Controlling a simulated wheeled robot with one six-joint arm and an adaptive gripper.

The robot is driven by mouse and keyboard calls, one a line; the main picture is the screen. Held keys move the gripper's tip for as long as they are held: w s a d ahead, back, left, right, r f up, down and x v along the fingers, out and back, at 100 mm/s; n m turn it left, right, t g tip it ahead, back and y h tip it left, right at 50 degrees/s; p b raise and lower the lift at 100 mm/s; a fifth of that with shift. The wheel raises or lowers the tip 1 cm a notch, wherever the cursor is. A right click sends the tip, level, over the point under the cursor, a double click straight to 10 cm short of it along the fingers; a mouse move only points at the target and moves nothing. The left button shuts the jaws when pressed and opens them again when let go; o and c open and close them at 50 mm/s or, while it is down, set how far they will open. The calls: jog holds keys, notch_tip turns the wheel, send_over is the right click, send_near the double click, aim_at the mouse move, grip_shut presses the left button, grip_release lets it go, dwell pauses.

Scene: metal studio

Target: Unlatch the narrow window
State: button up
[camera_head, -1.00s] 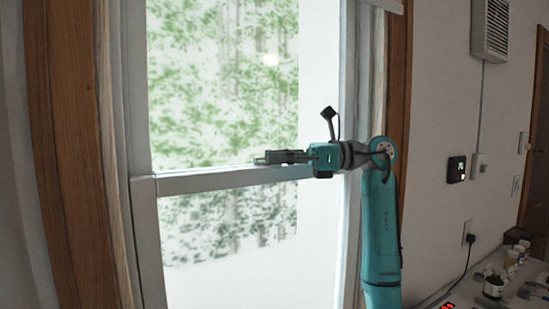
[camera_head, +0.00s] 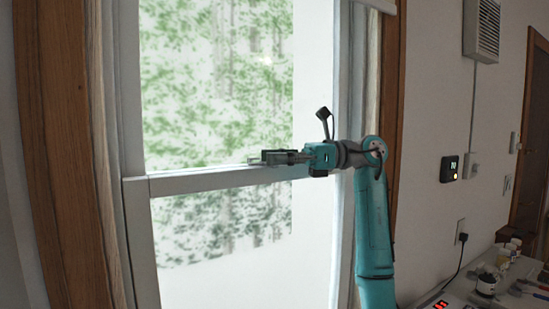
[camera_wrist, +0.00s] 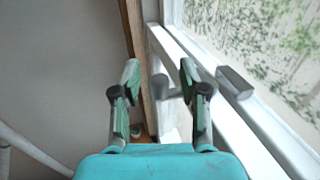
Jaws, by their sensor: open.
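The narrow window (camera_head: 205,180) stands in front of me, with a white rail across its middle. My gripper (camera_head: 258,158) points left along this rail, close to it. In the wrist view my gripper (camera_wrist: 159,72) is open, its two fingers apart. A small grey lever-like piece (camera_wrist: 162,88) shows between the fingers; I cannot tell whether either finger touches it. A grey block (camera_wrist: 235,83) sits on the rail just right of the right finger. They look like parts of the latch. In the head view my gripper hides most of that spot.
Brown wooden trim (camera_head: 62,150) frames the window. On the right wall are a vent (camera_head: 482,30) and a small dark panel (camera_head: 449,168). A cluttered counter (camera_head: 470,290) stands at the lower right. The space left of my gripper along the rail is clear.

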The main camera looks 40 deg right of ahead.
jog(key=v, duration=1.2)
jog(key=shift+w, duration=0.1)
